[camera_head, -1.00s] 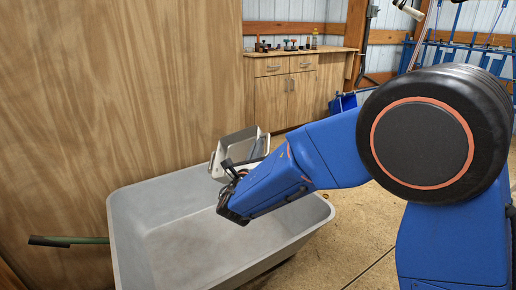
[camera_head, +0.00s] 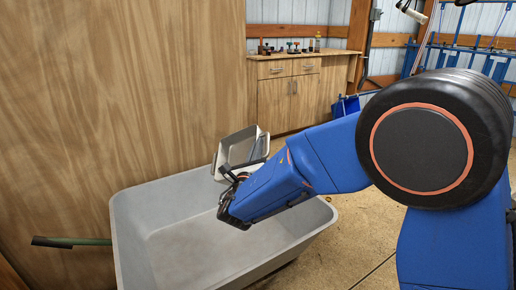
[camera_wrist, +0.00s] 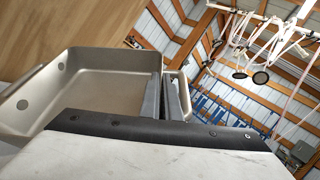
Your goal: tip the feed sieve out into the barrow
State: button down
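The feed sieve (camera_head: 240,150) is a rectangular metal pan above the far edge of the barrow. It is tilted, with its hollow side turned partly toward the head camera. My gripper (camera_head: 232,177) is at its near side and appears shut on its rim or handle. In the wrist view the sieve (camera_wrist: 100,84) fills the left, and the gripper fingers (camera_wrist: 172,98) are close together at its right side. The part of the sieve seen inside looks empty. The barrow (camera_head: 160,205) is a grey tub below the sieve and gripper; its visible floor looks bare.
A wooden panel (camera_head: 110,90) stands right behind the barrow. A green handle with a dark grip (camera_head: 70,241) sticks out at the barrow's left. A wooden cabinet (camera_head: 290,95) with small items stands at the back. Open floor (camera_head: 365,220) lies to the right.

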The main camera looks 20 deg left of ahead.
jog(key=shift+s+a+r, duration=0.1)
jog(key=shift+r, duration=0.05)
jog(key=shift+s+a+r+n+t+y, duration=0.35)
jog(key=shift+s+r+n+t+y, duration=0.05)
jog(key=shift+n, duration=0.2)
jog(key=shift+s+a+r, duration=0.1)
dwell(0.6)
jog(key=shift+s+a+r+n+t+y, duration=0.35)
jog(key=shift+s+a+n+y, duration=0.1)
jog(key=shift+n, duration=0.15)
jog(key=shift+s+a+r, duration=0.1)
jog(key=shift+s+a+r+n+t, duration=0.25)
jog(key=shift+s+a+n+t, duration=0.15)
jog(key=shift+n, duration=0.3)
dwell(0.3)
jog(key=shift+s+y, duration=0.1)
jog(key=shift+y, duration=0.25)
